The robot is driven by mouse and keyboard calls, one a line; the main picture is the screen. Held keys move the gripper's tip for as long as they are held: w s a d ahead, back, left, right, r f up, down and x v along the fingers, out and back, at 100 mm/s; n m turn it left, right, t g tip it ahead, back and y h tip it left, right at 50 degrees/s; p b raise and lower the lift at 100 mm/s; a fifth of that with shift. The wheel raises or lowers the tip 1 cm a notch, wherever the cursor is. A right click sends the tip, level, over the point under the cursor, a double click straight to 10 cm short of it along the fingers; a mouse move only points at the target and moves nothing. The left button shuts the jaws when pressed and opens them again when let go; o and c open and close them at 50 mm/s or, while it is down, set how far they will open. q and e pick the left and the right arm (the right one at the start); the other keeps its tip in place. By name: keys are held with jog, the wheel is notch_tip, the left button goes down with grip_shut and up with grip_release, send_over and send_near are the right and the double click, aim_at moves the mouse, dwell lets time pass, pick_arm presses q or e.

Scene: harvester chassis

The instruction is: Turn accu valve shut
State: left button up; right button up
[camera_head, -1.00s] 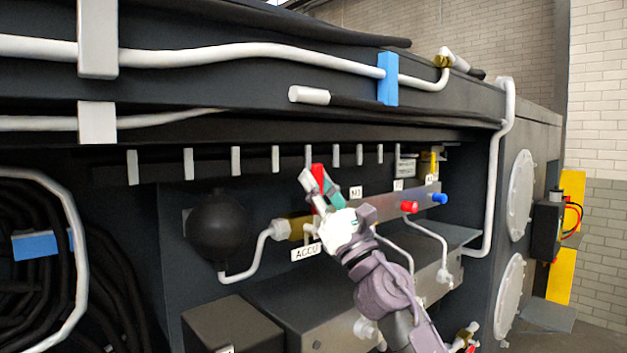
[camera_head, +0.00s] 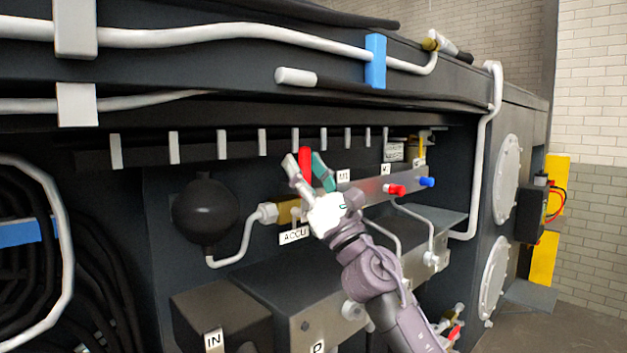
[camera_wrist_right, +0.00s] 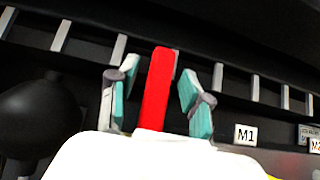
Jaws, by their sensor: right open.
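The accu valve has a red lever handle (camera_head: 304,163) that stands nearly upright above a brass valve body (camera_head: 286,211). The ACCU label (camera_head: 294,237) hangs just below it. My right gripper (camera_head: 306,168) is open, with its fingers on either side of the red handle. In the right wrist view the red handle (camera_wrist_right: 158,90) stands between the two teal-padded fingers (camera_wrist_right: 158,98), with a gap on each side. The handle's lower end is hidden behind the white gripper body. My left gripper is in neither view.
A black round accumulator (camera_head: 206,211) is left of the valve. A silver manifold (camera_head: 366,190) with a small red knob (camera_head: 396,190) and a blue knob (camera_head: 427,182) extends right. A row of grey brackets (camera_head: 262,142) runs above. A dark box (camera_head: 222,318) sits below.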

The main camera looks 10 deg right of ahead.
jog(key=v, duration=1.1)
jog(key=shift+s+d+f, duration=0.2)
jog(key=shift+d+f, duration=0.05)
